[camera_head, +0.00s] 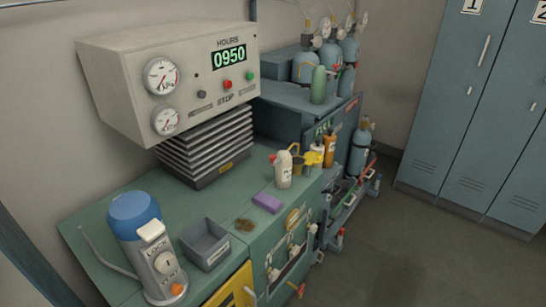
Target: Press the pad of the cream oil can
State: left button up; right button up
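A cream oil can (284,170) stands upright on the green bench top, right of the middle of the head view. A small red part (272,158) shows at its upper left, and a pale piece with a thin dark-yellow loop shows at its top right. I cannot tell which of these is the pad. Neither of my grippers is in view, and nothing touches the can from my side.
Near the can are a purple block (267,202), a yellow container (312,158) and an orange bottle (330,149). A grey open bin (205,244) and a blue-topped canister (150,250) stand nearer. A gauge box (185,80) overhangs the bench. Lockers (470,110) stand at right beyond open floor.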

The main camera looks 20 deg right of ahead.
aim_at(272, 158)
jog(key=i+l+u, duration=0.1)
jog(key=l, duration=0.3)
jog(key=i+l+u, duration=0.1)
jog(key=l, duration=0.35)
jog(key=i+l+u, duration=0.1)
jog(key=l, duration=0.3)
jog(key=i+l+u, duration=0.1)
jog(key=i+l, duration=0.15)
jog(key=l, duration=0.2)
